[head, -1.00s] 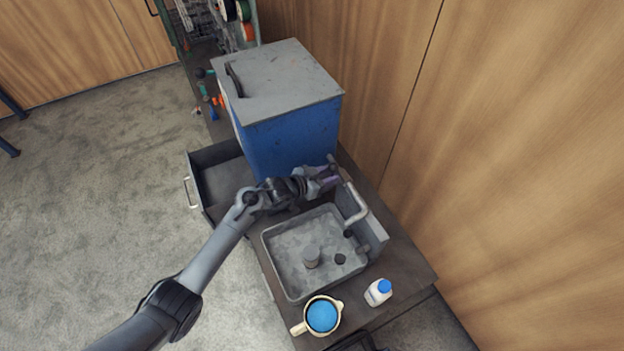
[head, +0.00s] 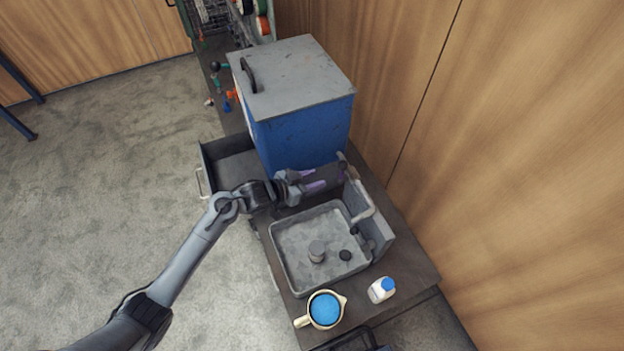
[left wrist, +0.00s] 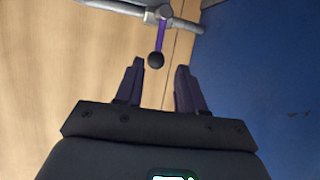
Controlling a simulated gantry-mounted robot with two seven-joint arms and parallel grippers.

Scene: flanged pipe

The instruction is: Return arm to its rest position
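My left gripper (head: 322,180) is over the near end of the blue bin, above the back of the sink. Its two dark purple fingers are apart, with nothing between them, and they also show in the left wrist view (left wrist: 160,82). The grey pipe (head: 361,205) rises behind the sink, right of the gripper. In the left wrist view a grey pipe (left wrist: 185,22) crosses the top, with a purple lever (left wrist: 161,38) ending in a black knob (left wrist: 156,60). These are beyond the fingertips and apart from them. My right gripper is not in view.
The blue bin (head: 300,135) with a grey lid stands close beside the gripper. The grey sink (head: 285,268) holds a small cylinder (head: 317,251). A blue-filled cup (head: 325,310) and a white bottle (head: 381,290) stand in front. An open drawer (head: 205,160) juts left. The floor at left is clear.

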